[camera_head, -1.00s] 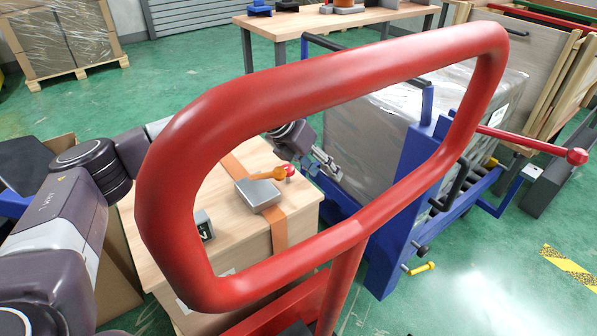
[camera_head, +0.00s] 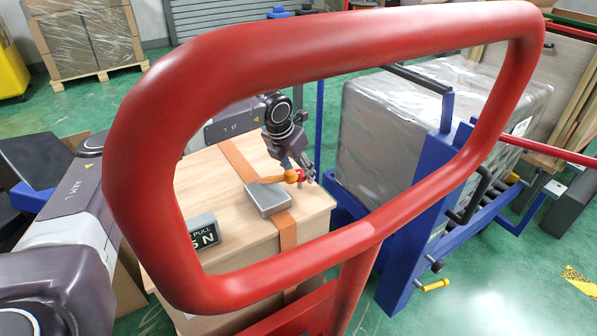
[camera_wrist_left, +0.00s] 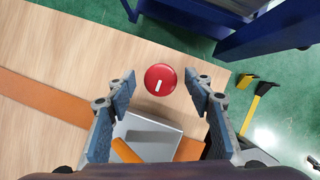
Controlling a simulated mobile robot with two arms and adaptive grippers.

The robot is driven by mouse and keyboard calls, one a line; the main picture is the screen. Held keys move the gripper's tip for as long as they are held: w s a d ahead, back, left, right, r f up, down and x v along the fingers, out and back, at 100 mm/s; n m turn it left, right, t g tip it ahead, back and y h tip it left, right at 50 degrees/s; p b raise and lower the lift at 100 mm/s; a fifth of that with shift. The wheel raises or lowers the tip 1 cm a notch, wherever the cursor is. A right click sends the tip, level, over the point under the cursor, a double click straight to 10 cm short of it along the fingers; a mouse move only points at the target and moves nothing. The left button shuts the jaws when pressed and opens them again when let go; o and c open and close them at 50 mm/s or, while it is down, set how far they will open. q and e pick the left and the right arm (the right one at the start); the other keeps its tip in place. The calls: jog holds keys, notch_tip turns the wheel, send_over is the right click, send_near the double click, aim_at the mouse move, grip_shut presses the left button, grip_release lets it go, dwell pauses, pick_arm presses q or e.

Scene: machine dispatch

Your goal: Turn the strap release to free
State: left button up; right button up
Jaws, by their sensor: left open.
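The strap release shows as a grey metal block (camera_head: 268,198) with an orange lever (camera_head: 272,180) and a round red knob (camera_head: 301,175), on a wooden crate. In the left wrist view the red knob (camera_wrist_left: 160,79) has a white mark and appears between the two fingertips. The grey block (camera_wrist_left: 148,137) and part of the orange lever (camera_wrist_left: 125,150) lie nearer the wrist, partly hidden. My left gripper (camera_head: 305,172) is open at the knob, one finger on each side; I cannot tell whether they touch it. My right gripper is out of view.
An orange strap (camera_head: 238,160) runs over the wooden crate (camera_head: 200,170). A small sign block (camera_head: 204,231) stands on the crate. A red tubular handle frame (camera_head: 120,170) crosses the foreground. A blue cart with a wrapped load (camera_head: 385,140) stands close on the right.

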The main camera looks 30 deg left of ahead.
pick_arm(q)
jog(key=shift+c, duration=0.3)
jog(key=c, duration=1.1)
